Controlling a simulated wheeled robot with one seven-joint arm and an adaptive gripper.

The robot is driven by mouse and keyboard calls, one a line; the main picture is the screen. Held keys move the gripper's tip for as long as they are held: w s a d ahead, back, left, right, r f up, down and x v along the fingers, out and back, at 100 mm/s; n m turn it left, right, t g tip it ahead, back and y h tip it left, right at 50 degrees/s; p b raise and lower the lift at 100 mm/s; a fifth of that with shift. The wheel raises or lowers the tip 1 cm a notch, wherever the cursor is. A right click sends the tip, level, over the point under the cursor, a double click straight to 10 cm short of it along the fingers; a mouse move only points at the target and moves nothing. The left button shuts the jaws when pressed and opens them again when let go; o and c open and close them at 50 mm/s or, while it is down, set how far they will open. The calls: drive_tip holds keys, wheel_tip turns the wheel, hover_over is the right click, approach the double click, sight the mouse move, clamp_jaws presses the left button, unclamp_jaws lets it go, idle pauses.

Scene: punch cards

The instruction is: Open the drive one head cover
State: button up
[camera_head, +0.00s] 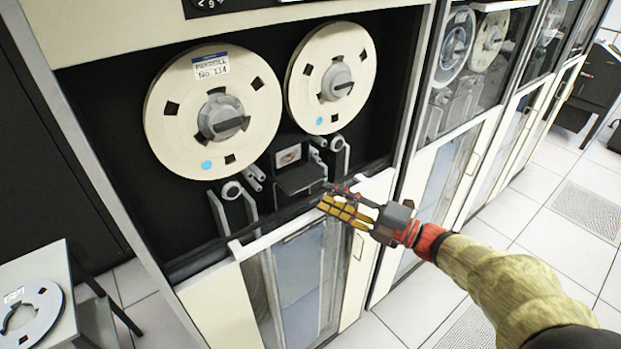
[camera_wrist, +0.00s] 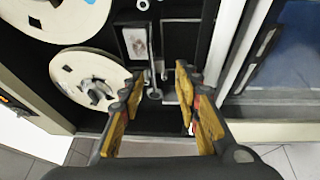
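The head cover (camera_head: 300,178) on the nearest tape drive is a small dark flap between and below the two reels. It juts out under a small pale plate (camera_head: 288,155), so it looks lowered, though its hinge is hard to make out. The pale plate also shows in the wrist view (camera_wrist: 135,42). My gripper (camera_head: 335,200), with yellow-padded fingers, is just right of and below the flap, near the drive's lower ledge. In the wrist view my gripper (camera_wrist: 160,88) is open, its fingers spread with nothing held between them. Whether a finger touches the flap I cannot tell.
The reel labelled "Payroll No. 114" (camera_head: 213,112) and a second reel (camera_head: 332,78) are mounted above. A pale ledge (camera_head: 285,228) and glass lower door lie below. More drives (camera_head: 470,60) stand to the right. A table (camera_head: 62,262) holds a loose reel at lower left.

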sight(304, 186)
drive_tip(key=shift+x, duration=3.9)
drive_tip(key=shift+r, duration=0.1)
drive_tip(key=shift+c, duration=1.4)
clamp_jaws()
